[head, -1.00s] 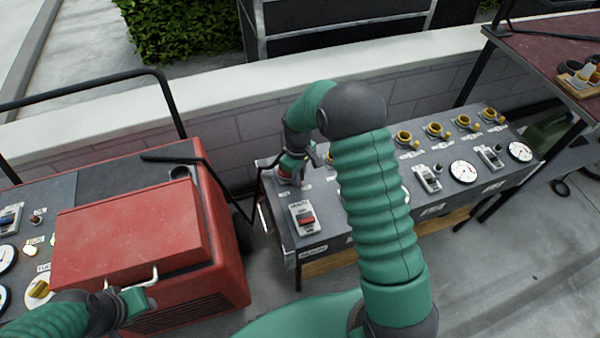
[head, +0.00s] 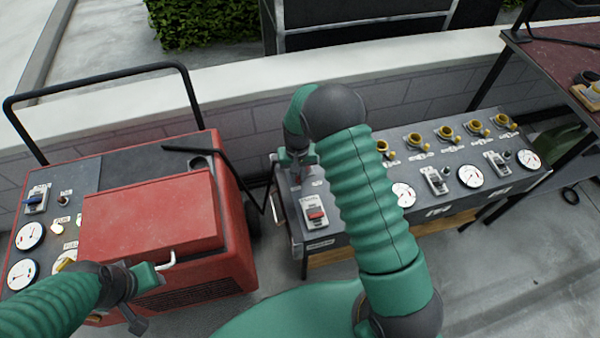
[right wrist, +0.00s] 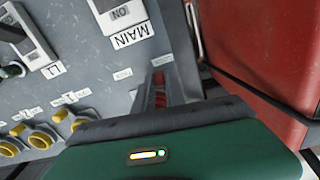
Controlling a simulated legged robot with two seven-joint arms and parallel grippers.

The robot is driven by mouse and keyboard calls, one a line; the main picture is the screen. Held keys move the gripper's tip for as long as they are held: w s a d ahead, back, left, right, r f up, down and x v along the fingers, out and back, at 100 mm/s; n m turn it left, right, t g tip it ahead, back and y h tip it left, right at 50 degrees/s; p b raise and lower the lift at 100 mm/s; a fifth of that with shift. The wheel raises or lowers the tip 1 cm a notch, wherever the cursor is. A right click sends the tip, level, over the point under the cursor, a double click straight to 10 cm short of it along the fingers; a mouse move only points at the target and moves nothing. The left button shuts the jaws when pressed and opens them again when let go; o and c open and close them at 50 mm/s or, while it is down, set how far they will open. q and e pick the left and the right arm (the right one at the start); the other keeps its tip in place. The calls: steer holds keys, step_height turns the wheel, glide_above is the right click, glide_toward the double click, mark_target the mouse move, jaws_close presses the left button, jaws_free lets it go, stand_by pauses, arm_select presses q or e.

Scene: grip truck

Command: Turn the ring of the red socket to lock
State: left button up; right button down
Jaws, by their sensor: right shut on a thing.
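The red socket (head: 296,181) is at the left end of the grey panel, mostly hidden by my right gripper. My right gripper (head: 298,167) reaches down onto it and is shut on it. In the right wrist view a strip of red (right wrist: 160,88) shows between the dark fingers at my gripper (right wrist: 160,95). The ring's turn angle and any lock mark cannot be made out. My left gripper (head: 145,283) is low at the left, by the red machine's silver handle; whether its jaws are open is unclear.
The grey panel (head: 345,225) carries a red switch (head: 317,214), several yellow sockets (head: 445,132) and white dials. The red machine (head: 150,220) with a black tube frame stands close to its left. A low wall runs behind. A dark red table (head: 560,60) is at the right.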

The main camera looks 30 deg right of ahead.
mark_target(297, 176)
steer(key=shift+w, duration=0.15)
stand_by(0.3)
steer(key=c, duration=1.4)
jaws_free()
steer(key=shift+r, duration=0.1)
step_height(297, 176, up, 17)
steer(key=shift+f+p, duration=0.2)
steer(key=shift+p, duration=0.65)
